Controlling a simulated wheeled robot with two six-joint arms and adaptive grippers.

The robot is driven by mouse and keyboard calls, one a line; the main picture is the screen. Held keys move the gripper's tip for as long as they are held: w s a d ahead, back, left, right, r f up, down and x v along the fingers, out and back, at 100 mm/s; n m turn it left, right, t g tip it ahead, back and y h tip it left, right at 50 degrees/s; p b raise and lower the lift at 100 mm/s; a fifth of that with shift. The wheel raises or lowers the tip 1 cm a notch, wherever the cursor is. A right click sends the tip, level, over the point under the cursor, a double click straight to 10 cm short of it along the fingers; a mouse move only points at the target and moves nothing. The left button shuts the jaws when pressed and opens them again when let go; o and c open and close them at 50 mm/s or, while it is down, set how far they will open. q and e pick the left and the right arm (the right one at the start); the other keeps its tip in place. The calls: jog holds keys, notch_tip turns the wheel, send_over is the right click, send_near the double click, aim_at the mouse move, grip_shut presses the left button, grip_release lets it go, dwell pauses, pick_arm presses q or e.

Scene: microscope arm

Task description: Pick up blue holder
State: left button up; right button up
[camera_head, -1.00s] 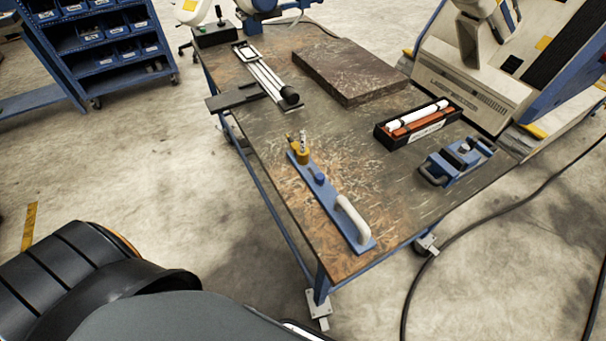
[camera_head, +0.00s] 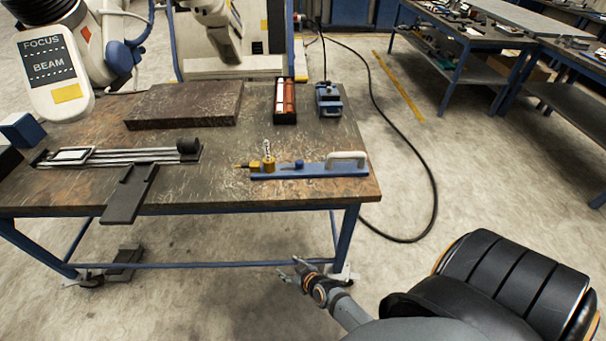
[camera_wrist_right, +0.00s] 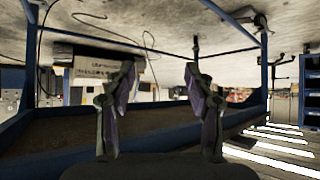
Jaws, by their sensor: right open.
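A long flat blue holder (camera_head: 305,172) lies along the front right edge of the table. It carries a white handle (camera_head: 346,157) at its right end, a blue knob in the middle and a brass clamp (camera_head: 267,165) at its left. A second blue item, a small block device (camera_head: 329,100), stands farther back on the right; which one is meant I cannot tell for certain. My right gripper (camera_head: 292,271) is below and in front of the table, apart from both. In the right wrist view its fingers (camera_wrist_right: 162,85) are spread with nothing between them. My left gripper is not in view.
The worktable (camera_head: 215,190) also holds a dark slab (camera_head: 185,104), a black box with red and white rods (camera_head: 285,101) and a rail fixture (camera_head: 120,154) with a black plate overhanging the front edge. A black cable (camera_head: 425,165) lies on the floor at the right.

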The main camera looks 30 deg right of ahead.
jog(key=w+d+r+m+t+h, duration=0.1)
jog(key=w+r+t, duration=0.1)
jog(key=r, duration=0.6)
jog(key=w+d+r+m+t+h, duration=0.1)
jog(key=w+r, duration=0.3)
jog(key=r, duration=0.4)
jog(key=w+d+r+t+h, duration=0.1)
jog(key=w+r+t, duration=0.2)
jog(key=r, duration=0.5)
jog(key=shift+w+d+r+m+t+h+b, duration=0.1)
jog(key=shift+w+r+m+t+h+b, duration=0.25)
jog(key=shift+t, duration=0.25)
jog(key=m+g+h, duration=0.2)
jog(key=m+h, duration=0.3)
jog(key=h, duration=0.2)
send_near(300, 165)
jog(key=x, duration=0.5)
jog(key=shift+s, duration=0.1)
jog(key=shift+w+d+r+y, duration=0.1)
jog(key=shift+w+d+y, duration=0.05)
jog(key=shift+w+y, duration=0.15)
jog(key=b+x, duration=0.1)
jog(key=x, duration=0.3)
jog(key=shift+w+d, duration=0.15)
jog(key=shift+w, duration=0.1)
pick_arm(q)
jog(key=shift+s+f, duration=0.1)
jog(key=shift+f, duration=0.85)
pick_arm(e)
jog(key=shift+s, duration=0.1)
